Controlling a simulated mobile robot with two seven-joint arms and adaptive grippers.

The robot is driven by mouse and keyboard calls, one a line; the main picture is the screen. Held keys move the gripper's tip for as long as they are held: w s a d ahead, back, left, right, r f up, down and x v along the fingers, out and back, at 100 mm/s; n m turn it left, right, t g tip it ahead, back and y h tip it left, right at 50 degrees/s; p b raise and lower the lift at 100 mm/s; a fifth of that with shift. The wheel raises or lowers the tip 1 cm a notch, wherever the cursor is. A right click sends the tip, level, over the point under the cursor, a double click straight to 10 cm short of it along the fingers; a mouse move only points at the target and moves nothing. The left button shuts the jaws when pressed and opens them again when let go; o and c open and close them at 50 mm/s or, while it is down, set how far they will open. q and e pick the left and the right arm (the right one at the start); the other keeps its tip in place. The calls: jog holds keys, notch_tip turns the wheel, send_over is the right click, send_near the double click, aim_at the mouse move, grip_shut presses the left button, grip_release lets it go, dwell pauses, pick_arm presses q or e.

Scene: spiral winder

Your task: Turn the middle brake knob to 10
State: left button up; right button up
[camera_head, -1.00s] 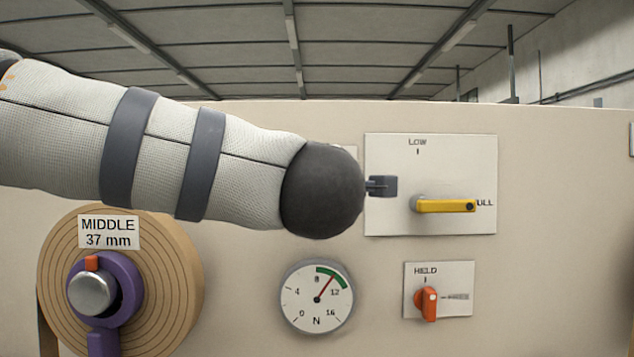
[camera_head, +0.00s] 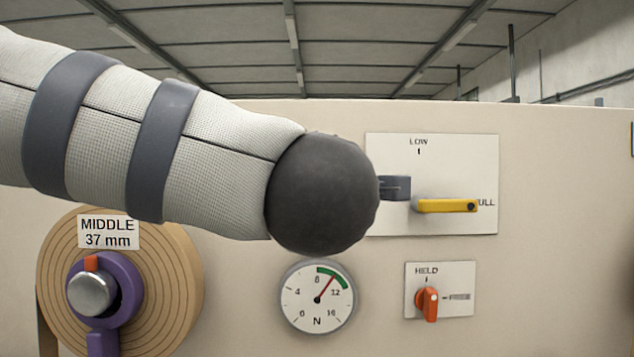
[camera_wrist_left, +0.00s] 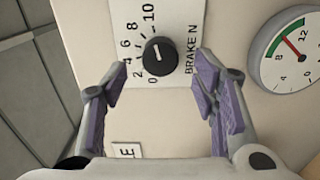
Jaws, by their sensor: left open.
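The black brake knob (camera_wrist_left: 160,57) sits on a white plate marked BRAKE N, with a scale from 0 to 10, in the left wrist view. In the head view my left arm hides the knob and most of this gripper. The middle roll (camera_head: 180,260), labelled MIDDLE 37 mm, is at lower left.
A round N gauge (camera_head: 317,296) has its needle in the green band between 8 and 12. A yellow lever (camera_head: 446,206) lies horizontally on the LOW/FULL plate, close to my arm's end. An orange switch (camera_head: 427,304) points at HELD.

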pick_arm(q)
jog(key=s, duration=0.7)
jog(key=shift+s, duration=0.35)
jog(key=shift+r, duration=0.1)
